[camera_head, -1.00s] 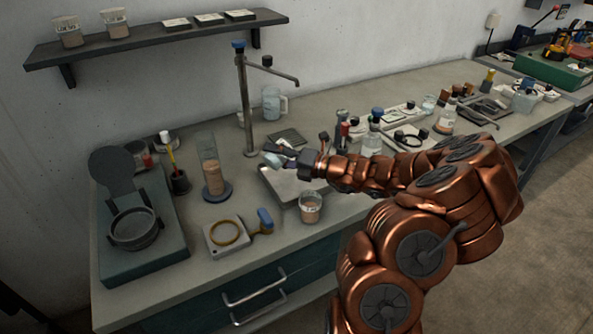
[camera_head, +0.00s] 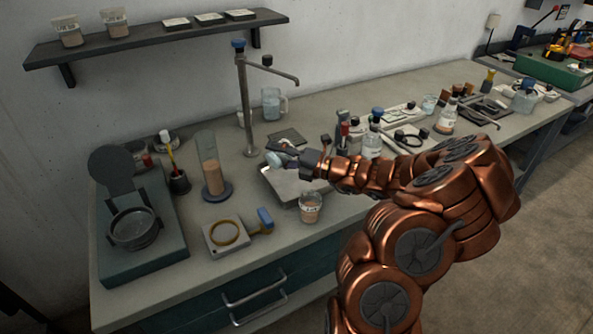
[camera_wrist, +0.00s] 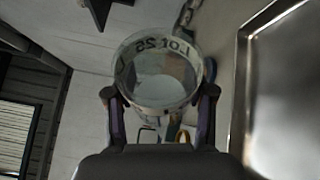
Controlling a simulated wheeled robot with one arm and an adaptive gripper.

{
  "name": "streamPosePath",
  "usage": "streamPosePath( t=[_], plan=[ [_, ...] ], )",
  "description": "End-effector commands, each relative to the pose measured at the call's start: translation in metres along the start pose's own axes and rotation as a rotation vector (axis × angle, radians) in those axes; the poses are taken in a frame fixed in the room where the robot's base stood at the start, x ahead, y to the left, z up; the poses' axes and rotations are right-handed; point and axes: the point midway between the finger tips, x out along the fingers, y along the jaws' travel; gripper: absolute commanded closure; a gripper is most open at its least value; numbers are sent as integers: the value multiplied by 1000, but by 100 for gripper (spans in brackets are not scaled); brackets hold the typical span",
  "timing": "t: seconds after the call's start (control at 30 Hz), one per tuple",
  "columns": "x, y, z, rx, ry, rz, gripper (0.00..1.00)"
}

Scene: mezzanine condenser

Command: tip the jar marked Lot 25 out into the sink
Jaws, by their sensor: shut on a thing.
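My gripper (camera_head: 288,156) is shut on a clear jar (camera_head: 273,159). In the wrist view the jar (camera_wrist: 160,75) sits between the two fingers (camera_wrist: 160,108), and its lettering reads Lot 25. The jar is tilted well over, and I see through its clear wall; I cannot tell whether anything is left inside. The shallow metal sink (camera_head: 285,186) lies below the gripper, partly behind the arm. Its bright rim and basin (camera_wrist: 285,100) fill the right of the wrist view.
A tall tap (camera_head: 246,105) stands behind the sink. Another labelled jar (camera_head: 311,208) with tan contents stands at the sink's front edge. A cylinder (camera_head: 211,165) stands to the left. Two jars (camera_head: 67,33) (camera_head: 115,23) stand on the wall shelf (camera_head: 150,38).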

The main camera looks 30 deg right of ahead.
Motion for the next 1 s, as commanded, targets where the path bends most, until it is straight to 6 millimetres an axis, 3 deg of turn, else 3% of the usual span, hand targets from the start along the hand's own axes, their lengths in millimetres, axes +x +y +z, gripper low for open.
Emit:
streamPosePath(
  t=[1.0],
  plan=[
    [-3,-3,6,92,-12,39,89]
  ],
)
